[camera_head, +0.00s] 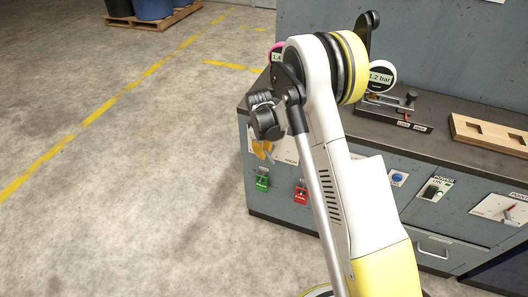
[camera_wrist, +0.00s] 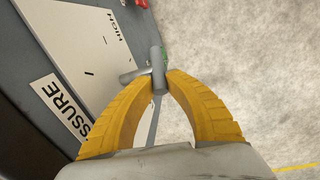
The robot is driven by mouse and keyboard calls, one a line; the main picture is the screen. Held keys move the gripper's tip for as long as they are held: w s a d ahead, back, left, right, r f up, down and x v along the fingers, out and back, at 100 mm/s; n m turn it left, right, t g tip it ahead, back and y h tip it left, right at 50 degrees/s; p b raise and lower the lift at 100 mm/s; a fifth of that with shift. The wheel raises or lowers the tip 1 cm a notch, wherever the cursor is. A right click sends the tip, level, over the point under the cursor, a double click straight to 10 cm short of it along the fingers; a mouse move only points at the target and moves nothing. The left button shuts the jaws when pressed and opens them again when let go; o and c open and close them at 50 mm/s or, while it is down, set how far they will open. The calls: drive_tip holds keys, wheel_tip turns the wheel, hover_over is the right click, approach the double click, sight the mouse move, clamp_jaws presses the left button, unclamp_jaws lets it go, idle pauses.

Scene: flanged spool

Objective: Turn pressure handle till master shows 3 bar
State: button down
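The grey pressure handle (camera_wrist: 155,66) stands out from a pale plate marked PRESSURE (camera_wrist: 62,105) and HIGH in the wrist view. My gripper (camera_wrist: 160,80) has its yellow fingertips on either side of the handle's bar, with no clear gap. In the head view my gripper (camera_head: 262,150) is at the cabinet's front left, and the handle cannot be made out there. A round gauge (camera_head: 380,77) on the bench reads 1.2 bar. A pink-rimmed gauge (camera_head: 277,52), partly hidden by my arm, seems to read 1.4. I cannot tell which is the master.
The grey cabinet (camera_head: 440,232) carries green (camera_head: 262,182) and red (camera_head: 301,194) parts below the bench edge. A blue button (camera_head: 397,178) and a power switch (camera_head: 436,188) are farther right. A wooden block (camera_head: 490,134) lies on the bench.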

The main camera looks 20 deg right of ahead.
drive_tip(key=shift+s, duration=0.1)
idle(0.3)
drive_tip(key=t+y, duration=0.1)
drive_tip(key=d+t+y+b, duration=0.1)
drive_tip(key=y, duration=0.1)
drive_tip(key=t+y+b, duration=0.1)
drive_tip(key=shift+s+d+r+t+y, duration=0.15)
drive_tip(key=shift+s+d+t+y, duration=0.05)
drive_tip(key=shift+s+t+y, duration=0.2)
drive_tip(key=t+y, duration=0.2)
drive_tip(key=d+t+y, duration=0.1)
drive_tip(key=y, duration=0.1)
drive_tip(key=shift+s+m, duration=0.3)
drive_tip(key=shift+m, duration=0.1)
idle(0.3)
drive_tip(key=c, duration=1.4)
unclamp_jaws()
drive_tip(key=shift+o, duration=0.2)
drive_tip(key=v, duration=1.2)
drive_tip(key=shift+f, duration=0.3)
